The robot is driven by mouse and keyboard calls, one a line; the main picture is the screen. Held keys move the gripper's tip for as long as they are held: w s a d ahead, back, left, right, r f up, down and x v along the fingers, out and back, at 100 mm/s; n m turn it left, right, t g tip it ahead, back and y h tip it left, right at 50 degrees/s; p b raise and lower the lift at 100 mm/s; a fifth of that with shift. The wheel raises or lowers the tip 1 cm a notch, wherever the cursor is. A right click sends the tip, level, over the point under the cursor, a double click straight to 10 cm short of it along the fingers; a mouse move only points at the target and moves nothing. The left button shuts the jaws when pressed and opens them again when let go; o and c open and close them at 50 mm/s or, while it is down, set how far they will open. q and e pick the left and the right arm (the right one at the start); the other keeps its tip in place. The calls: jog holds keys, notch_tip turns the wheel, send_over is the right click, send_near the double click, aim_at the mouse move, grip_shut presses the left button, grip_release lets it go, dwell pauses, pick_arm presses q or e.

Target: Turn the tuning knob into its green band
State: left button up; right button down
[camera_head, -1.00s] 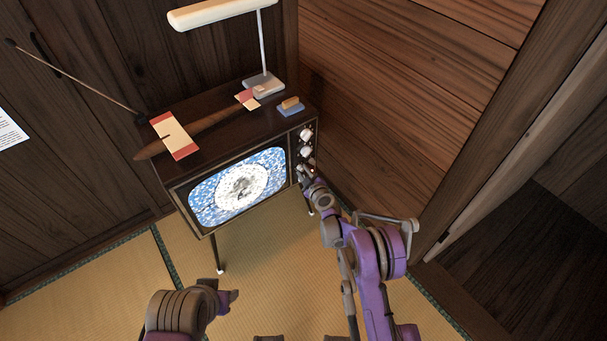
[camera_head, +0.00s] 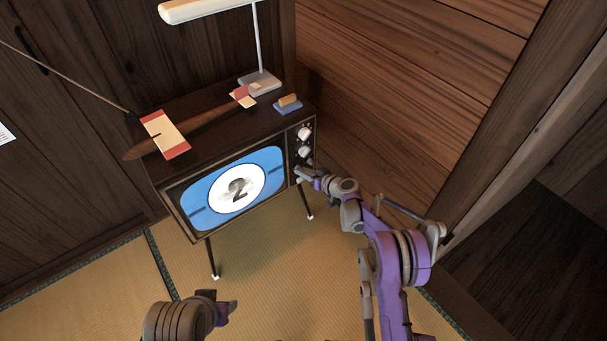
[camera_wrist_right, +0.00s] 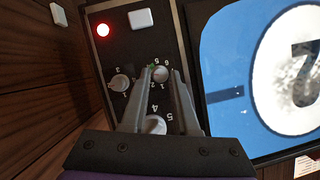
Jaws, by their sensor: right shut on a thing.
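The old television (camera_head: 215,150) stands on thin legs, with a control panel on its right side. The tuning knob (camera_wrist_right: 160,76) is a small pale knob with a green mark beside it in the wrist view. My right gripper (camera_wrist_right: 162,72) has its fingers on either side of this knob and is shut on it. In the head view, the right gripper (camera_head: 301,173) is low on the panel and hides the knob.
A larger numbered knob (camera_wrist_right: 155,124) and another small knob (camera_wrist_right: 121,83) are close to my right fingers. A red lamp (camera_wrist_right: 103,30) glows on the panel. A desk lamp (camera_head: 262,82) and a blue-based block (camera_head: 288,104) sit on top. Wooden wall is close at right.

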jog(key=shift+w+d+f+m+g+y+b, duration=0.1)
jog(key=shift+m+g+y+b, duration=0.1)
jog(key=shift+m+y+b, duration=0.5)
jog(key=shift+d+f+m+g+y+b, duration=0.15)
jog(key=shift+m+y+b, duration=0.25)
jog(key=shift+m+b, duration=0.5)
jog(key=shift+r+m, duration=0.1)
jog(key=shift+m, duration=0.2)
jog(key=c, duration=0.8)
grip_release()
jog(key=p+v, duration=0.2)
jog(key=v, duration=0.8)
jog(key=shift+d+r, duration=0.15)
jog(key=shift+d, duration=0.15)
